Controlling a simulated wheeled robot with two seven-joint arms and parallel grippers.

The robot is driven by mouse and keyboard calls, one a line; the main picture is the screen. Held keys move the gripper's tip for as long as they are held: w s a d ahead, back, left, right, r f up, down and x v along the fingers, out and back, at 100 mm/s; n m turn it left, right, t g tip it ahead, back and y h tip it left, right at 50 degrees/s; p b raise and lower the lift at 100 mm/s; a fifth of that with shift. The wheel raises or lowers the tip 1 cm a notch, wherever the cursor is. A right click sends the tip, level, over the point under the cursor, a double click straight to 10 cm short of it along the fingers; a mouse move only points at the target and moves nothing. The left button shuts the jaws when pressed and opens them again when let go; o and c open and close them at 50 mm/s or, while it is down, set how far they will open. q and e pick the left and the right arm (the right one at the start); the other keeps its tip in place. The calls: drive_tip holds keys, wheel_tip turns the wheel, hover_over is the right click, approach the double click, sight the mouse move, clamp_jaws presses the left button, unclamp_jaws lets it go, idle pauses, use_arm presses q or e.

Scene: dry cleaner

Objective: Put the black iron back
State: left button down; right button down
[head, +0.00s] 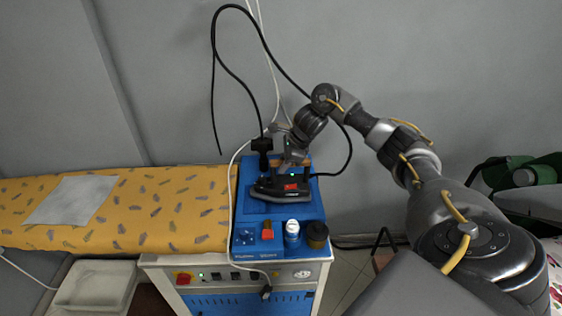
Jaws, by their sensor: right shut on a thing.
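The black iron (283,193) is at the blue top of the ironing station (247,206), towards its back. It has a brown handle and a red mark on its side. Whether its sole touches the blue surface cannot be told from this view. My right gripper (291,165) reaches down from above and is shut on the iron at its handle. The fingertips are partly hidden by the iron and the wrist. My left gripper is not in view.
A yellow patterned ironing board (160,215) with a grey cloth (72,200) adjoins the station on the left. A white bottle (292,232) and dark jar (317,234) stand at the station's front. Black cable (213,90) loops above. A white tray (97,285) sits lower left.

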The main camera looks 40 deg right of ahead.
sight(281, 177)
drive_tip(key=shift+w+f, duration=0.15)
drive_tip(key=shift+f, duration=0.15)
drive_tip(key=shift+f+p, duration=0.25)
drive_tip(key=shift+p, duration=0.15)
drive_tip(key=shift+f, duration=0.4)
drive_tip(key=c, duration=1.5)
unclamp_jaws()
drive_tip(key=shift+a+f, duration=0.1)
drive_tip(key=shift+f, duration=0.25)
drive_tip(key=shift+c, duration=0.2)
drive_tip(key=o, duration=0.4)
drive_tip(key=shift+s+a+r, duration=0.1)
drive_tip(key=shift+s, duration=0.1)
